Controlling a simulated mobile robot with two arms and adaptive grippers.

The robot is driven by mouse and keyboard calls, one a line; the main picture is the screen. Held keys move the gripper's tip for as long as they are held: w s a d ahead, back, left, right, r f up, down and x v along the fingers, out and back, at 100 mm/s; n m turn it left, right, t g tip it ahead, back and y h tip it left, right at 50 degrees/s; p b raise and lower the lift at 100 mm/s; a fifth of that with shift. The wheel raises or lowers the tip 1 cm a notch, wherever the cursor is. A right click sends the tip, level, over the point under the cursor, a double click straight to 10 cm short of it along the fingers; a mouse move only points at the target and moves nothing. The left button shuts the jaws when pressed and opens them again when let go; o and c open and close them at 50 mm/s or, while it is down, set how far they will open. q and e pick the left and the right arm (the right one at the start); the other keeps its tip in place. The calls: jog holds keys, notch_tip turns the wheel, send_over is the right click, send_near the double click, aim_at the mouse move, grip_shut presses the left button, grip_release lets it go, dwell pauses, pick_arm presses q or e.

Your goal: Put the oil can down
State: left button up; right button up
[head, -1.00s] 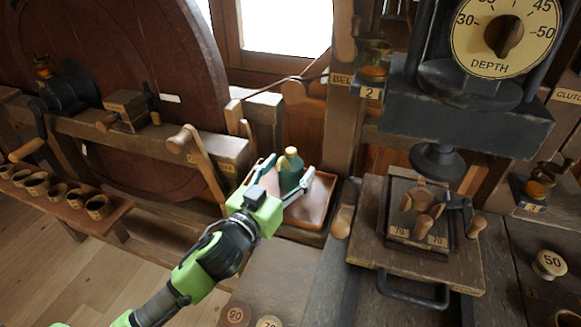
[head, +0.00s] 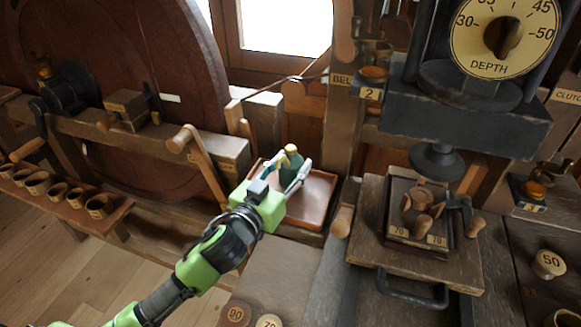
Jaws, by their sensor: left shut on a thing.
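The oil can (head: 291,165) is a small dark green can with a pale yellowish top. It is in the middle of the head view, over a reddish-brown tray (head: 318,192). My left gripper (head: 294,178) reaches in from the lower left and is shut on the oil can. The gripper hides the can's lower part, so I cannot tell whether its base touches the tray. My right gripper is not in view.
A wooden crank handle (head: 196,160) stands left of the tray. To the right are a wooden fixture (head: 415,225) with several pegs and a dark press head (head: 437,160) above it. Several small cups (head: 98,206) line a shelf at left.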

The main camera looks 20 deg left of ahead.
pick_arm(q)
notch_tip(320, 180, up, 3)
jog(key=shift+f, duration=0.15)
jog(key=s+d+r+p, duration=0.3)
jog(key=s+r+p, duration=0.6)
jog(key=s, duration=0.4)
jog(key=s+a+f+n+y, duration=0.2)
jog(key=a+f+y, duration=0.1)
jog(key=a+f, duration=0.15)
jog(key=s+f, duration=0.2)
jog(key=s, duration=0.5)
jog(key=shift+s+a+b, duration=0.15)
jog(key=shift+s+b, duration=0.25)
jog(key=shift+b, duration=0.05)
jog(key=shift+f, duration=0.1)
